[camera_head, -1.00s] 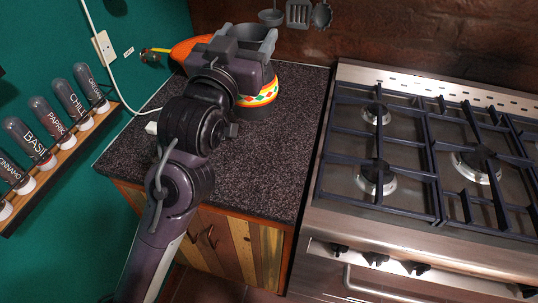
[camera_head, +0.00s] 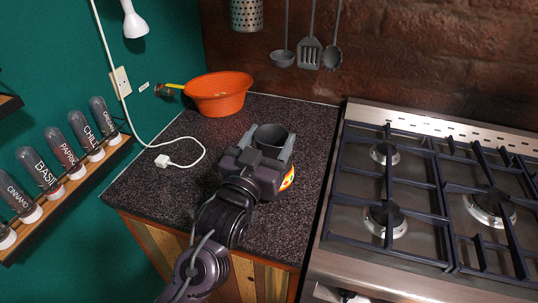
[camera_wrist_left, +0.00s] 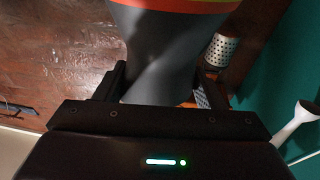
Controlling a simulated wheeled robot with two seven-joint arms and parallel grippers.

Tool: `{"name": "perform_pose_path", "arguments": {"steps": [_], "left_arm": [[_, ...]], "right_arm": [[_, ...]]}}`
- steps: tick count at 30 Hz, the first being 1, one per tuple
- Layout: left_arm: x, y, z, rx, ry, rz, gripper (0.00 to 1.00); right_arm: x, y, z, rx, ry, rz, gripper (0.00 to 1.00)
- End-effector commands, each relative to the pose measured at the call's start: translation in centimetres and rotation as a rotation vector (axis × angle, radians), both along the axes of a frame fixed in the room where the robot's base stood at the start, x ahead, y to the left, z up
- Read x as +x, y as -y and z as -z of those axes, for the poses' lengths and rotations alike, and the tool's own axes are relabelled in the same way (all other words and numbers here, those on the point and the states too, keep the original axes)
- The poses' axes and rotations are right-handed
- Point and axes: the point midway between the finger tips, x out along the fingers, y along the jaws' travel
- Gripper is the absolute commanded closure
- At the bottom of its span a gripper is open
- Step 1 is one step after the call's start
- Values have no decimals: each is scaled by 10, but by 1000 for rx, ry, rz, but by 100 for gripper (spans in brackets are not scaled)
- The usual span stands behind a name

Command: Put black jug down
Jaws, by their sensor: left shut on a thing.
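The black jug (camera_head: 271,136) is held in my left gripper (camera_head: 268,143) over the left counter. Its dark open top shows between the fingers, and part of its colourful patterned band (camera_head: 288,179) shows below the gripper. In the left wrist view, the smooth grey-black body of the jug (camera_wrist_left: 160,50) stands between the two fingers, with a red and yellow band at the top edge of the picture. The gripper hides most of the jug and its base in the head view, so I cannot tell whether it touches the counter. My right gripper is not in view.
The dark speckled counter (camera_head: 150,195) has an orange bowl (camera_head: 218,94) at the back and a white plug with cable (camera_head: 163,161) at the left. A gas stove (camera_head: 440,200) adjoins on the right. Spice jars (camera_head: 60,150) line the left wall. Utensils (camera_head: 310,52) hang behind.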

Motion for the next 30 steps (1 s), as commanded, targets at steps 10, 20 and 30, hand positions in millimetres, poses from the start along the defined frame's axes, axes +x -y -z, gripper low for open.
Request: {"name": "perform_pose_path", "arguments": {"steps": [10, 20, 30], "left_arm": [[-1, 0, 40, -1, 2, 1, 96], [0, 0, 43, -1, 4, 1, 96], [0, 0, 45, 1, 0, 1, 15]], "right_arm": [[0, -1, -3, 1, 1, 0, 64], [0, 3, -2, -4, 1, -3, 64], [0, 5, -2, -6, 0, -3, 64]]}}
